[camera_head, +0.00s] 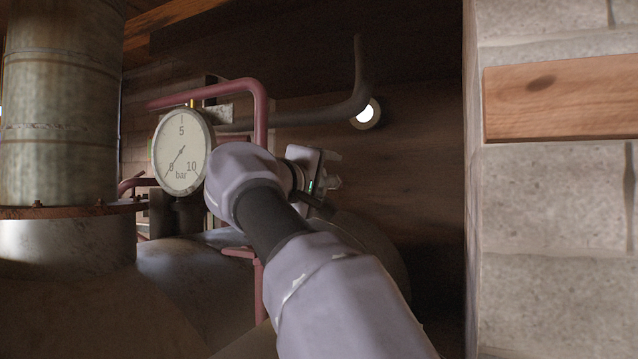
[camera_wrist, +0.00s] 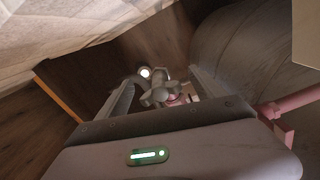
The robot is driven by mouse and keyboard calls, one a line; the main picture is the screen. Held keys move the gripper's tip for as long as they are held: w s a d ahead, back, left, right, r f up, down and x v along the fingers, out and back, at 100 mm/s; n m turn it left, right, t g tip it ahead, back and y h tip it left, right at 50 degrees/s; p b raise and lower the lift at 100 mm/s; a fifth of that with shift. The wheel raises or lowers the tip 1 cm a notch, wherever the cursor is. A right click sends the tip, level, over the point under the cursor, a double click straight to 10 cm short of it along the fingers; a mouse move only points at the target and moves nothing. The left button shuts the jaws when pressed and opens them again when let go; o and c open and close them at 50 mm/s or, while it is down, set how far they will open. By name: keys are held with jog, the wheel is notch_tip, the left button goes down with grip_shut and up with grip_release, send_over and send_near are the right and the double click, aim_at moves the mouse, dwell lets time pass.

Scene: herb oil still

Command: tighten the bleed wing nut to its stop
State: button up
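The wing nut (camera_wrist: 156,92) shows in the wrist view as a small grey, lobed piece near the picture's middle. My gripper (camera_wrist: 160,76) has one finger on each side of it, with visible gaps between the nut and both fingers. The fingers are apart and do not appear to press on it. In the head view my gripper (camera_head: 336,169) is right of the gauge, fingers pointing right and spread. I cannot make out the wing nut there. My wrist and arm cover part of the still behind them.
A round pressure gauge (camera_head: 182,151) marked in bar stands left of my wrist. A red pipe (camera_head: 261,108) arches behind it. A large metal column (camera_head: 62,100) is at left, a curved tank (camera_wrist: 255,45) at upper right in the wrist view. A stone wall (camera_head: 555,210) bounds the right.

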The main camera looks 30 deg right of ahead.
jog(key=shift+s+a, duration=0.1)
jog(key=shift+a, duration=0.05)
jog(key=b+v, duration=0.2)
jog(key=v, duration=1.5)
